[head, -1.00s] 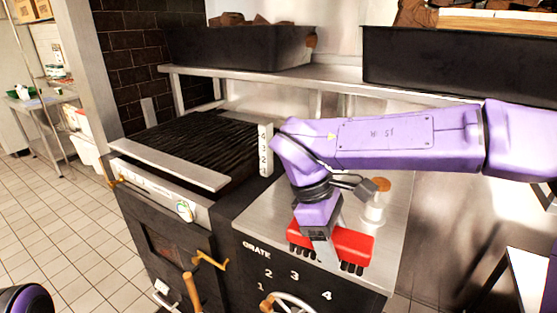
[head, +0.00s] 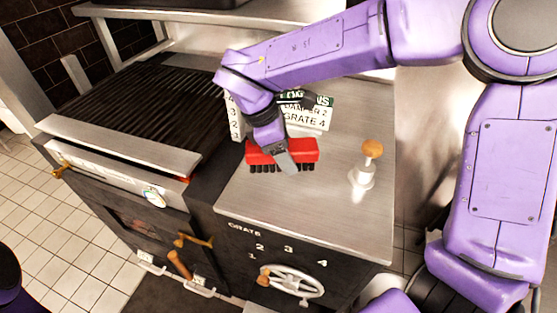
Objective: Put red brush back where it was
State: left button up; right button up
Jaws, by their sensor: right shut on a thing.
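The red brush (head: 305,150) has a red block body and dark bristles pointing down. It is at the back left of the steel counter top (head: 330,215), close to the grill's side. My right gripper (head: 283,160) is shut on the brush from above, near its middle. I cannot tell whether the bristles touch the counter. Of my left arm, only a dark rounded part may show at the lower left edge; its gripper is not in view.
The grill (head: 150,95) stands left of the counter. A numbered white strip (head: 234,118) and a lettered sign (head: 308,112) stand behind the brush. A wooden-knobbed metal piece (head: 363,170) stands to its right. A handwheel (head: 292,282) is on the front. The counter's front is clear.

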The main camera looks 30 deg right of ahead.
aim_at(285, 176)
jog(key=w+f, duration=0.2)
jog(key=f, duration=0.1)
jog(key=shift+w+d+p, duration=0.1)
jog(key=shift+w+p, duration=0.25)
jog(key=shift+w, duration=0.05)
jog(key=shift+f, duration=0.4)
jog(key=f, duration=0.3)
jog(key=shift+w+p, duration=0.3)
jog(key=shift+p, duration=0.1)
jog(key=shift+w+f, duration=0.2)
jog(key=shift+f, duration=0.2)
jog(key=shift+s, duration=0.25)
jog(key=shift+f+b, duration=0.1)
jog(key=shift+b, duration=0.2)
jog(key=o, duration=1)
jog(key=shift+w, duration=0.1)
